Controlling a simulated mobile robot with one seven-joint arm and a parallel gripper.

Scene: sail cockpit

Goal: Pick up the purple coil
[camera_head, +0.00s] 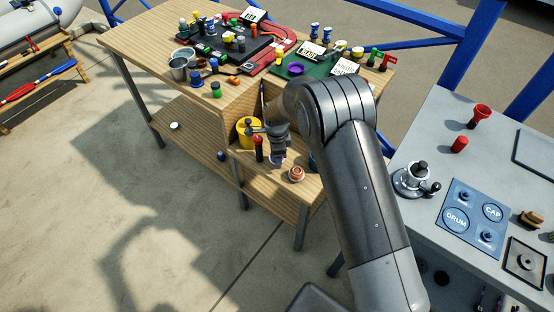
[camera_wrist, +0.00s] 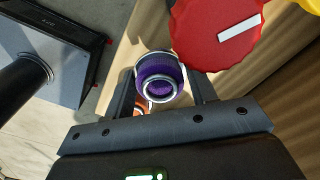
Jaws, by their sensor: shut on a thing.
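The purple coil (camera_wrist: 159,66) is a purple ring with pale silvery edges, seen end-on in the wrist view. It sits between the two fingers of my gripper (camera_wrist: 162,88), which is shut on it. In the head view my gripper (camera_head: 278,158) is low, over the open lower compartment of the wooden bench. The coil cannot be made out clearly there. An orange and white coil (camera_head: 296,174) lies on the shelf just right of my gripper, and part of it (camera_wrist: 140,110) shows below the purple coil in the wrist view.
A red-topped item (camera_head: 258,148) stands close left of my gripper; its red disc (camera_wrist: 215,30) is near the fingers. A yellow container (camera_head: 247,132) is behind it. The wooden bench top (camera_head: 140,38) holds many small items, including a purple ring (camera_head: 295,69). A grey table (camera_head: 443,125) stands right.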

